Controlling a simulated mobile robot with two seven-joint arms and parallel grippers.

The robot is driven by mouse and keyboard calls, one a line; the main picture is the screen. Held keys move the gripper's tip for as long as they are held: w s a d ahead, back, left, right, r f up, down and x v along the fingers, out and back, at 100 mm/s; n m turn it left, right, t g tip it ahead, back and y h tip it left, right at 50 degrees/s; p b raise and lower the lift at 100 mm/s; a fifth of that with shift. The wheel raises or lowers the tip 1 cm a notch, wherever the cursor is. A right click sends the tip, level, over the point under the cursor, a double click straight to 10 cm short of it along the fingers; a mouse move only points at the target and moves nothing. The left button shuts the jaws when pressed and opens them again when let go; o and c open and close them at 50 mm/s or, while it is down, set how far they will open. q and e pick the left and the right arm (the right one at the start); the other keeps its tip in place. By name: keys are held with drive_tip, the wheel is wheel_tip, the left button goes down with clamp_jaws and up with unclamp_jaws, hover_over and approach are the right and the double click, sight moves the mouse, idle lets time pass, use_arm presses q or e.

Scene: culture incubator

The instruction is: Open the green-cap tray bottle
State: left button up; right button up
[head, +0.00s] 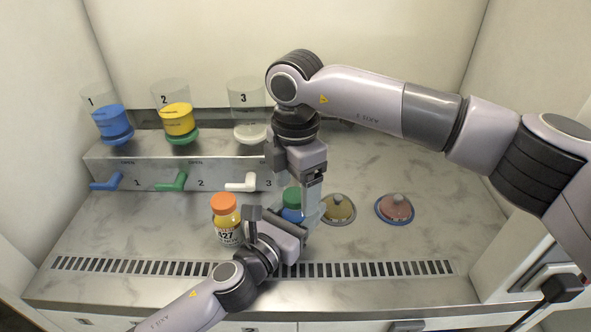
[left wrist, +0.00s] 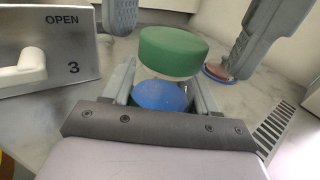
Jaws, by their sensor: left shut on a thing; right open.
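The tray bottle has a green cap (head: 291,196) and a blue body (head: 291,214); it stands upright near the middle of the work surface. In the left wrist view the green cap (left wrist: 172,52) sits above the blue part (left wrist: 160,95), with a pale band between. My left gripper (head: 283,218) is shut on the bottle body, with a finger on each side below the cap. My right gripper (head: 295,188) comes down from above. Its open fingers (left wrist: 190,35) stand on either side of the cap, with visible gaps.
An orange-capped bottle (head: 226,220) stands just left of my left gripper. A yellowish round dish (head: 338,209) and a pinkish one (head: 395,208) lie to the right. A dispenser unit (head: 135,168) with numbered levers stands behind. A slotted grille (head: 380,269) runs along the front.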

sight(296, 194)
drive_tip(key=shift+f, duration=0.15)
drive_tip(key=c, duration=1.3)
drive_tip(key=shift+r, duration=0.25)
drive_tip(key=shift+r, duration=0.9)
drive_tip(key=shift+r, duration=0.1)
drive_tip(key=shift+r, duration=1.95)
use_arm(q)
drive_tip(key=o, duration=1.6)
